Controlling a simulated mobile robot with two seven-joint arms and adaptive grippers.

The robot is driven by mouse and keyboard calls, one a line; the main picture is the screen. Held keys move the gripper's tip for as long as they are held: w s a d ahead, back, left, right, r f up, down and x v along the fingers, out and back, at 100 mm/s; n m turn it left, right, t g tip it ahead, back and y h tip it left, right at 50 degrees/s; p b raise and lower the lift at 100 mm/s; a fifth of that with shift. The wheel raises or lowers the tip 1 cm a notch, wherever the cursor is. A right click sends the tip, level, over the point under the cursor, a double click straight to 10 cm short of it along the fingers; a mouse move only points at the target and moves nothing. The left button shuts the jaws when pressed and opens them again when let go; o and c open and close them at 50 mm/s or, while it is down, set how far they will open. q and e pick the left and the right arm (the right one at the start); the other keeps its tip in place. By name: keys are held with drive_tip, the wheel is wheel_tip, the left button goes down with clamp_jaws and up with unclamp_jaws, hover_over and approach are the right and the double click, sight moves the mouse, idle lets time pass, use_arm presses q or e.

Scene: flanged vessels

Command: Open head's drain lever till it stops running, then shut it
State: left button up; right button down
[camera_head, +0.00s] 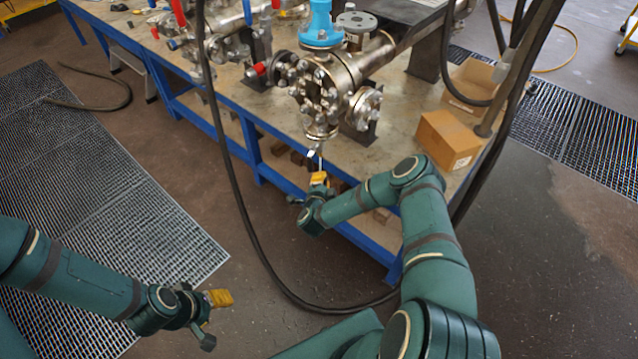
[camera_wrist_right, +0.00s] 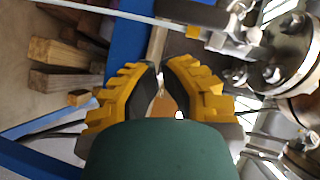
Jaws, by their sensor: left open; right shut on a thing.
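The steel flanged head (camera_head: 325,85) stands near the table's front edge, with its drain outlet (camera_head: 318,133) pointing down over the edge. My right gripper (camera_head: 318,177) is just below this outlet. In the right wrist view its yellow ridged fingers (camera_wrist_right: 160,70) are closed on a thin pale metal strip (camera_wrist_right: 157,48), which appears to be the drain lever. The fingers hide much of it, and I cannot tell its angle or whether liquid is running. My left gripper (camera_head: 218,317) is open and empty, low over the floor at the left, far from the head.
The blue-framed table (camera_head: 415,95) carries other valves (camera_head: 225,40) at the back left and a cardboard box (camera_head: 448,138) at the right. A dark hose (camera_head: 262,250) hangs down in front. Wood blocks (camera_wrist_right: 60,65) lie below.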

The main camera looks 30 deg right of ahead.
drive_tip(key=f+p+v, duration=0.2)
drive_tip(key=v, duration=0.8)
drive_tip(key=shift+s+d, duration=0.15)
drive_tip(key=shift+s, duration=0.25)
drive_tip(key=s+a+r+n+g+y, duration=0.2)
drive_tip(key=a+n+y, duration=0.4)
drive_tip(key=a, duration=0.1)
drive_tip(key=s+a+r+n+g+y, duration=0.1)
drive_tip(key=a+r+n+y, duration=0.1)
drive_tip(key=a+n+y, duration=0.4)
drive_tip(key=s+a+r+n+g, duration=0.2)
drive_tip(key=s+r+n+g, duration=0.1)
drive_tip(key=s, duration=0.5)
drive_tip(key=s+a+r+n+g, duration=0.1)
drive_tip(key=s+r+n+g, duration=0.2)
drive_tip(key=s, duration=0.6)
drive_tip(key=shift+s+a+r+n+g+y, duration=0.2)
drive_tip(key=shift+a+n+g+y, duration=0.2)
drive_tip(key=shift+n+g, duration=0.6)
idle(2.6)
